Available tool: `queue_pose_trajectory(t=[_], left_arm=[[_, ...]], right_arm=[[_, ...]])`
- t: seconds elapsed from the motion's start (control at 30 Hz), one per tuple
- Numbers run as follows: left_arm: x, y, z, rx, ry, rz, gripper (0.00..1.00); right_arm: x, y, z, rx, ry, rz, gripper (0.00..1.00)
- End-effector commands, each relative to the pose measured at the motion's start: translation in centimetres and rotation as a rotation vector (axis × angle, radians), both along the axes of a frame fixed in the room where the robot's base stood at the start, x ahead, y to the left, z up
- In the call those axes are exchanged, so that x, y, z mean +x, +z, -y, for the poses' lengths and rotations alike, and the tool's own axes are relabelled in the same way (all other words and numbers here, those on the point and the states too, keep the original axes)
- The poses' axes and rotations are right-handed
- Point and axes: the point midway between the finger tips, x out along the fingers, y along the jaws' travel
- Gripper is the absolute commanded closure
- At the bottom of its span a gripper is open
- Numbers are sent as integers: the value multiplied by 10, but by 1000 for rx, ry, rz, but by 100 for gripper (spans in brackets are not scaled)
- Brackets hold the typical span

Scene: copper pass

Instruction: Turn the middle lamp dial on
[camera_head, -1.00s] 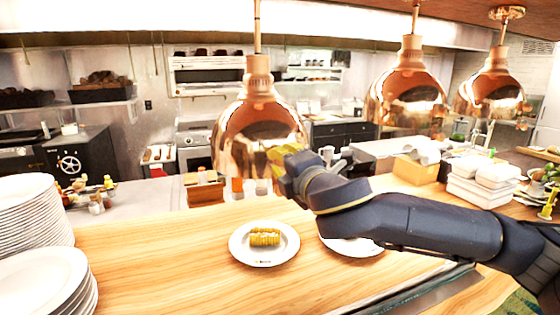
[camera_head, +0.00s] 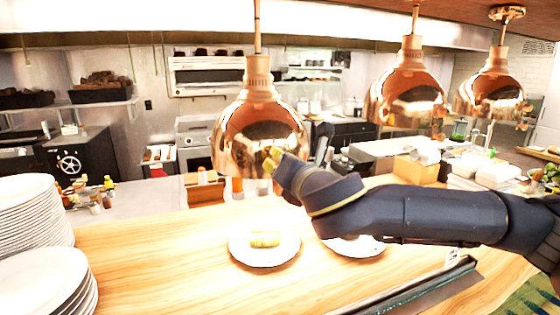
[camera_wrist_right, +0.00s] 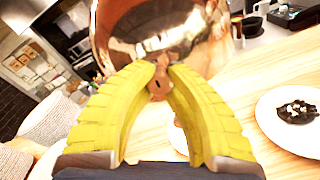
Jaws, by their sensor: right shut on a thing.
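Three copper lamps hang over the wooden counter: a large near one (camera_head: 245,130), one to its right (camera_head: 408,88) and one at the far right (camera_head: 493,92). My right gripper (camera_head: 272,160) is at the lower front of the large near lamp. In the right wrist view, its yellow fingers (camera_wrist_right: 160,72) close at their tips on a small copper dial (camera_wrist_right: 158,86) by the rim of that lamp (camera_wrist_right: 150,28). The fingertips partly hide the dial. The corn and plate below look brightly lit. My left gripper is out of view.
A plate (camera_head: 239,251) with corn (camera_head: 265,239) sits under the near lamp, and a second plate (camera_head: 352,248) is partly behind my right arm. Plate stacks (camera_head: 35,282) stand at the left. White containers (camera_head: 497,175) are at the right.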

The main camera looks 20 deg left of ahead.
Motion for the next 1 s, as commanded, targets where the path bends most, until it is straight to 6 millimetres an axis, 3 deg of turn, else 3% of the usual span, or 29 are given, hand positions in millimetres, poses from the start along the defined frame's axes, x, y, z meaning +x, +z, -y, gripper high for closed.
queue_pose_trajectory(t=[0.77, 0.8, 1.0], left_arm=[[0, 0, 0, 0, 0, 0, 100], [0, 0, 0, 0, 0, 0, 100], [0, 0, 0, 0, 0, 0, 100]], right_arm=[[1, 1, 1, -72, -3, 57, 100], [1, 1, 1, -72, -3, 57, 87], [0, 1, 0, -72, -2, 56, 63]])
